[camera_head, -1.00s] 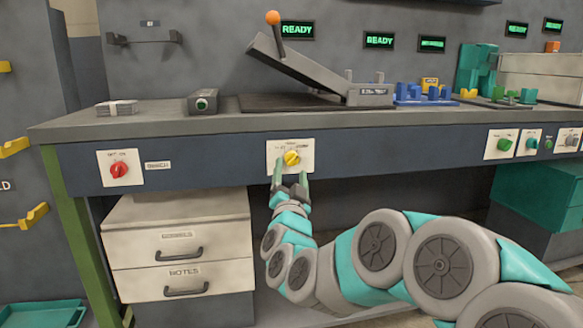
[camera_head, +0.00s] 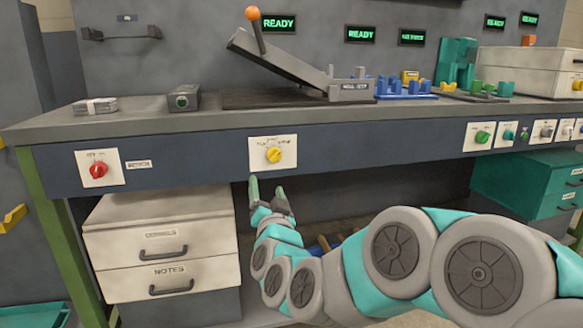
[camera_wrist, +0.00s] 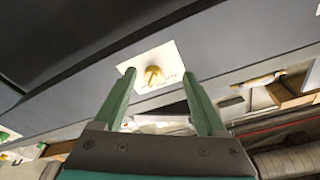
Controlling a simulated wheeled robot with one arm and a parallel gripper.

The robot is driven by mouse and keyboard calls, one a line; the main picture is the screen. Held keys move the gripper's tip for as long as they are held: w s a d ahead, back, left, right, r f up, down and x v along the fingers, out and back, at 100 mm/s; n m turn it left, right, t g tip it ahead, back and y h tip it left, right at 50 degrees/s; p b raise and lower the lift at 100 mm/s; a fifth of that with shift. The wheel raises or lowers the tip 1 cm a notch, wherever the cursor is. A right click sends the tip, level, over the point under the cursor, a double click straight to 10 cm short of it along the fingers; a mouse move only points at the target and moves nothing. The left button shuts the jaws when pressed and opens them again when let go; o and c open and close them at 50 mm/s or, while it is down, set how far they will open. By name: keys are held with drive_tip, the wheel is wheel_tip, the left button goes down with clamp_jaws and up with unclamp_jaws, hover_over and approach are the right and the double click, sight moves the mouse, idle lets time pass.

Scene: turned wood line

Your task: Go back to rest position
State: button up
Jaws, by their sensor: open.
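My gripper (camera_head: 267,187) is open and empty, just below the bench's front panel. In the wrist view my gripper (camera_wrist: 158,85) shows two green fingers spread apart, with nothing between the tips. The yellow knob (camera_head: 274,155) sits on a cream plate (camera_head: 258,143) just above the fingertips, apart from them. In the wrist view the yellow knob (camera_wrist: 153,74) shows beyond the fingers. The small lettering around it is too blurred to read.
The bench top (camera_head: 140,121) carries a lever press (camera_head: 290,67) with an orange ball. A red knob (camera_head: 98,170) is on the left panel and a green knob (camera_head: 482,136) on the right. Cream drawers (camera_head: 160,235) stand below left. Teal drawers (camera_head: 530,185) are at the right.

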drive_tip(key=s+d+f+n+g+p, duration=0.2)
drive_tip(key=s+d+f+n+g, duration=0.15)
drive_tip(key=s+f+g, duration=0.35)
drive_tip(key=s+d+f+n+g+p, duration=0.2)
drive_tip(key=s+d+f+g, duration=0.25)
drive_tip(key=s, duration=0.45)
drive_tip(key=s+d+f+m+g+h+p, duration=0.1)
drive_tip(key=s+d+g, duration=0.4)
drive_tip(key=s, duration=0.8)
drive_tip(key=s+d+g+h+p, duration=0.2)
drive_tip(key=s+d, duration=0.7)
drive_tip(key=s, duration=0.5)
drive_tip(key=g+h, duration=0.1)
drive_tip(key=g, duration=0.1)
drive_tip(key=shift+s+f+m+g, duration=0.3)
drive_tip(key=shift+f+m+g, duration=0.05)
drive_tip(key=shift+f, duration=0.05)
drive_tip(key=shift+c, duration=0.3)
